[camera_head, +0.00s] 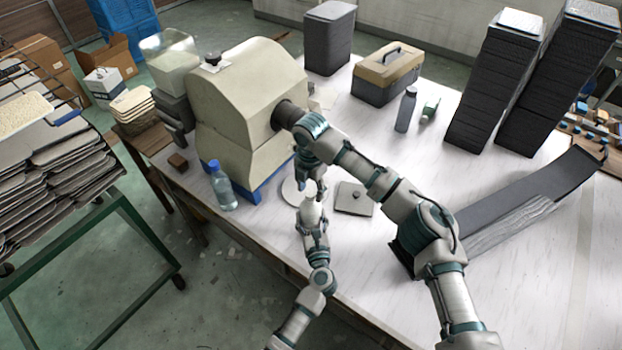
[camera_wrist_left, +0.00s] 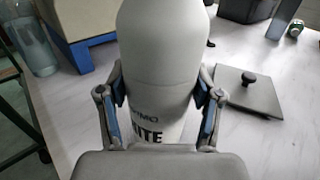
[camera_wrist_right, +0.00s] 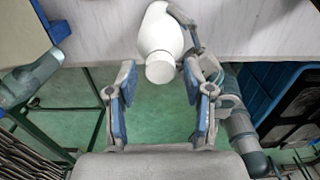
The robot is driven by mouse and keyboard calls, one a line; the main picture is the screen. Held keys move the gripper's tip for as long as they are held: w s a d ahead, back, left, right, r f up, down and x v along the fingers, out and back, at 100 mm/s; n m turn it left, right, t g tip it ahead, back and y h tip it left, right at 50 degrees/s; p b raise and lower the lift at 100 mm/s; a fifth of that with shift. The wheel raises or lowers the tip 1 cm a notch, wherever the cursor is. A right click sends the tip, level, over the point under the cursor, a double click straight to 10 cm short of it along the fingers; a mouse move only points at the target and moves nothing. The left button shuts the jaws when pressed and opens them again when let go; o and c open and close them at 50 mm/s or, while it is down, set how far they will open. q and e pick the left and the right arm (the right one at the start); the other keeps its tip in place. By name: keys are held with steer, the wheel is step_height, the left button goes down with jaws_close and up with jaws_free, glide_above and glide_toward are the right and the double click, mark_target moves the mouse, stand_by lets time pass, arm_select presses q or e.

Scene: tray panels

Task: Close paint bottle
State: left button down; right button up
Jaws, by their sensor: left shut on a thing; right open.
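A white paint bottle (camera_head: 311,212) with dark lettering is upright near the table's front edge. It fills the middle of the left wrist view (camera_wrist_left: 158,55), where its top is cut off. My left gripper (camera_wrist_left: 160,95) is shut on its body, one finger on each side. The right wrist view shows the bottle's shoulder (camera_wrist_right: 158,28) and a white cap (camera_wrist_right: 160,68) at its neck; I cannot tell how tight the cap is. My right gripper (camera_wrist_right: 160,88) is open, its fingers apart on either side of the cap, not visibly touching it. In the head view the right gripper (camera_head: 312,190) is just above the bottle.
A beige machine (camera_head: 245,100) stands behind left, with a clear blue-capped bottle (camera_head: 222,188) before it. A flat grey lid with a knob (camera_head: 354,198) lies right of the bottle. A grey bottle (camera_head: 406,110), toolbox (camera_head: 388,73) and dark panel stacks (camera_head: 495,75) stand farther back.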

steer(key=shift+f, duration=0.5)
